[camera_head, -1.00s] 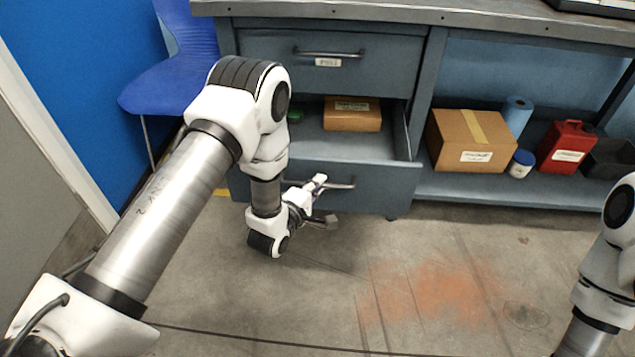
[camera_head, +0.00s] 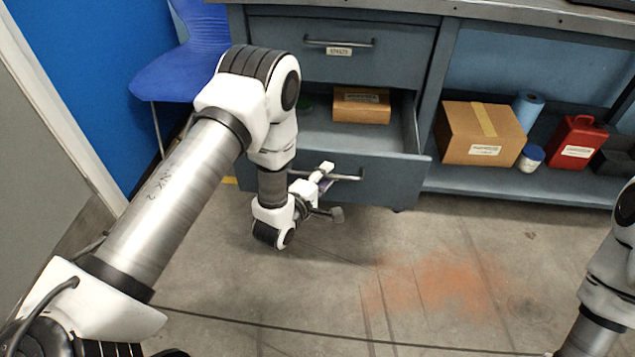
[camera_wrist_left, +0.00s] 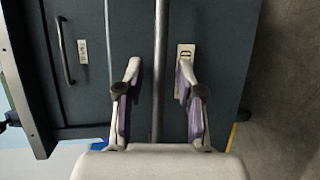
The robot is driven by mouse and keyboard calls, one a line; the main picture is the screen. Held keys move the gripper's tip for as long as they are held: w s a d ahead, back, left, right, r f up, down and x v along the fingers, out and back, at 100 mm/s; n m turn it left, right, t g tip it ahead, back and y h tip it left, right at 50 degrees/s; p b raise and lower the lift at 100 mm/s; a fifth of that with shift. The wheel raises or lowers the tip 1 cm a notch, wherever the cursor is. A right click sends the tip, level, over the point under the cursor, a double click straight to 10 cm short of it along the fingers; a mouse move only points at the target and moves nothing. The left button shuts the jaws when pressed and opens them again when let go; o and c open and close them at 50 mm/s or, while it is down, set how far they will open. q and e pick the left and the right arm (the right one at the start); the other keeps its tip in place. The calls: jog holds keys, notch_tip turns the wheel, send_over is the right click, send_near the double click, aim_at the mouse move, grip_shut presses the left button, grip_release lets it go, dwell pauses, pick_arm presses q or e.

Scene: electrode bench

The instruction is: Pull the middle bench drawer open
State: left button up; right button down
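The open drawer (camera_head: 385,184) is the one below the top drawer of the blue-grey bench. It stands out from the bench, with its inside showing. Its bar handle (camera_head: 348,178) runs across its front; in the left wrist view the handle (camera_wrist_left: 160,75) runs up the picture. My left gripper (camera_head: 331,190) is at the left part of this handle. In the left wrist view my left gripper (camera_wrist_left: 159,95) is open, one purple-padded finger on each side of the bar, with gaps showing. My right gripper is out of view; only part of my right arm shows.
A small cardboard box (camera_head: 361,105) lies in the drawer. The top drawer (camera_head: 390,58) is shut. On the shelf at right are a larger box (camera_head: 478,145), a blue roll, a white jar and a red can (camera_head: 573,143). A blue chair (camera_head: 180,75) stands at left. The floor in front is clear.

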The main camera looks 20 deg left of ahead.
pick_arm(q)
jog(key=v, duration=1.1)
jog(key=shift+s, duration=0.25)
jog(key=shift+f, duration=0.1)
jog(key=s+f+m+g+y, duration=0.1)
jog(key=s+f+m+g, duration=0.7)
jog(key=s, duration=0.4)
jog(key=s+f+m+g+y, duration=0.1)
jog(key=s+f+m+g, duration=0.75)
jog(key=s, duration=0.35)
notch_tip(320, 180, up, 27)
jog(key=p, duration=2.6)
jog(key=shift+w+a+f+m+t, duration=0.25)
jog(key=shift+a+m+t, duration=0.1)
jog(key=shift+a+t, duration=0.1)
